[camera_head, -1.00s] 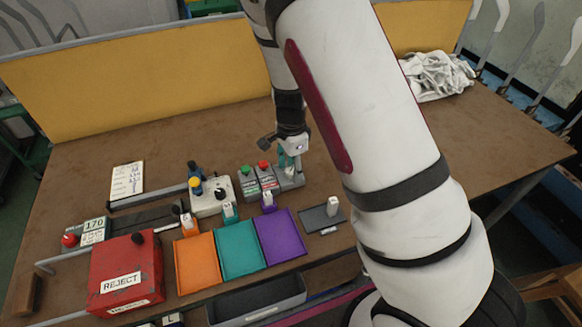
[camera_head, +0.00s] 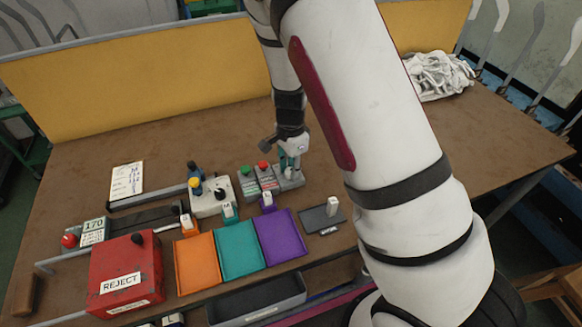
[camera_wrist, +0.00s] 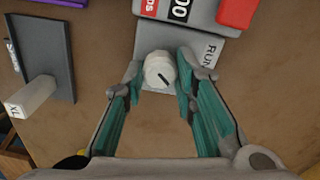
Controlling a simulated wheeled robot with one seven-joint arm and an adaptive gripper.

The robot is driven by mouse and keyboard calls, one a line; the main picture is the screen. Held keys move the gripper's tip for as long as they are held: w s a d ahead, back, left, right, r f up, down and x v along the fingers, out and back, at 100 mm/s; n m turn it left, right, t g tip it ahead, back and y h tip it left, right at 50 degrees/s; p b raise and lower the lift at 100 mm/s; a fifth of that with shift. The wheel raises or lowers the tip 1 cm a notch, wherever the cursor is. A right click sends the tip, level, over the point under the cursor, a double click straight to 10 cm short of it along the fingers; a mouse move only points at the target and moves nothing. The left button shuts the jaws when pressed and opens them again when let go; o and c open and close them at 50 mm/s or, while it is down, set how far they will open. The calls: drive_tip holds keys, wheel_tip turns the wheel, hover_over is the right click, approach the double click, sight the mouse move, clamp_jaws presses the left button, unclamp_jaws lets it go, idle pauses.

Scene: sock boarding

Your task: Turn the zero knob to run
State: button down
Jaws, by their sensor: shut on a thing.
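In the head view my gripper (camera_head: 291,162) is down at the grey knob box (camera_head: 290,182), and the fingers hide most of the knob.
Green and red button boxes (camera_head: 257,179) stand just left of the knob box. Orange, teal and purple trays (camera_head: 240,251) lie in front, with a dark plate (camera_head: 321,220) holding a white block to their right. A red REJECT box (camera_head: 125,274) stands at left.

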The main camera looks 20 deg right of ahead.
drive_tip(key=n, duration=0.8)
drive_tip(key=shift+n+b, duration=0.3)
drive_tip(key=shift+n, duration=0.1)
drive_tip(key=n, duration=0.4)
drive_tip(key=shift+w, duration=0.1)
drive_tip(key=shift+a+n, duration=0.1)
drive_tip(key=shift+n, duration=2)
drive_tip(key=c, duration=1.3)
unclamp_jaws()
